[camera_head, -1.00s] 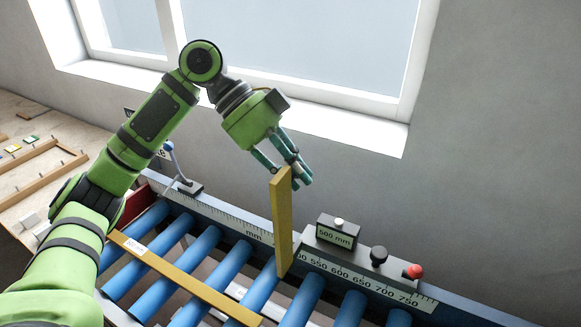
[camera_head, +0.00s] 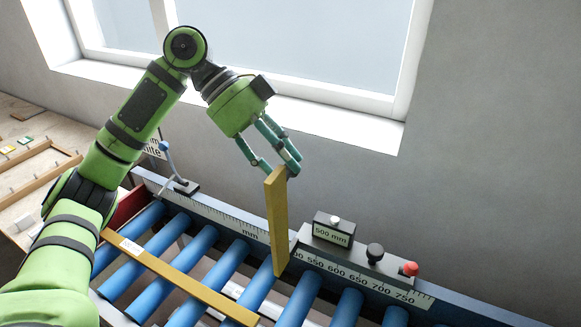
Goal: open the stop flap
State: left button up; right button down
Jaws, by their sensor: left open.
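The stop flap (camera_head: 276,225) is a long yellow plate beside the stop unit. It stands up from the roller table, its upper end leaning slightly left. My left gripper (camera_head: 279,171) is open, its teal fingers at the flap's upper end. One finger shows left of that end and others behind or right of it; I cannot tell whether they touch it. The stop unit (camera_head: 352,251) is a dark block on the rail with a "500 mm" display, a black knob and a red knob. My right gripper is not in view.
A yellow profile (camera_head: 178,275) with a white label lies across the blue rollers (camera_head: 205,245). A blue-handled lever (camera_head: 170,160) stands on the scaled rail (camera_head: 225,212). The wall and window are behind. A wooden bench (camera_head: 25,120) is at the left.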

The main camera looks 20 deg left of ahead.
pick_arm(q)
jog(key=v, duration=0.9)
jog(key=shift+a+r, duration=0.15)
jog(key=shift+a, duration=0.05)
